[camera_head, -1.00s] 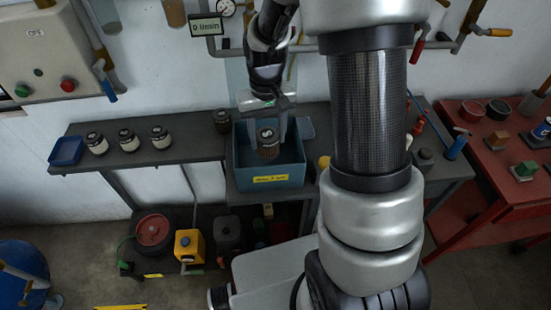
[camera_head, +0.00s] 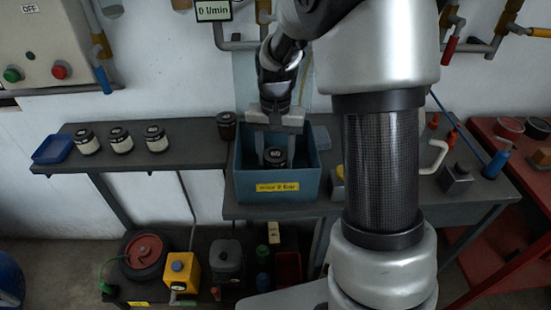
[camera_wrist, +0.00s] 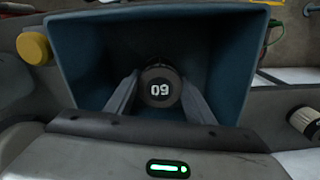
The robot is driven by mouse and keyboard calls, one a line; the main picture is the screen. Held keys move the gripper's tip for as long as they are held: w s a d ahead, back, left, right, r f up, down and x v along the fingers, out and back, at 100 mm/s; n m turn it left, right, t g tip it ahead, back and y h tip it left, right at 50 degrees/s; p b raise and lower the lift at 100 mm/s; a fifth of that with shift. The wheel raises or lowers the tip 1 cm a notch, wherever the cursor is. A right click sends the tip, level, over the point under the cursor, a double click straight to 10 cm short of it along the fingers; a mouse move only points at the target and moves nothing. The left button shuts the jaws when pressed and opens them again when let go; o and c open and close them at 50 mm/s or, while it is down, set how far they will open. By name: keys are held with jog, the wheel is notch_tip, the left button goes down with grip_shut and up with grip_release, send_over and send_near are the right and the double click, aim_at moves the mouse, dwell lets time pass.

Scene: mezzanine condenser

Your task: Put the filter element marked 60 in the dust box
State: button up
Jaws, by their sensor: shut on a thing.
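The filter element (camera_head: 276,157) is a dark cylinder with a black cap, inside the blue dust box (camera_head: 277,187). In the wrist view, the pale mark on its cap (camera_wrist: 159,90) appears upside down and reads as 60. My gripper (camera_head: 275,154) reaches down into the box with its two fingers shut on the element, one on each side. The wrist view shows both fingertips (camera_wrist: 159,97) at the element's sides, within the dust box walls (camera_wrist: 228,75). The lower part of the element is hidden, so I cannot tell whether it touches the box floor.
A blue tray (camera_head: 53,149) is at the shelf's left end. A yellow round thing (camera_wrist: 34,47) stands beside the box.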

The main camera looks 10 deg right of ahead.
jog(key=shift+f, duration=0.2)
jog(key=shift+f, duration=0.15)
jog(key=o, duration=1.1)
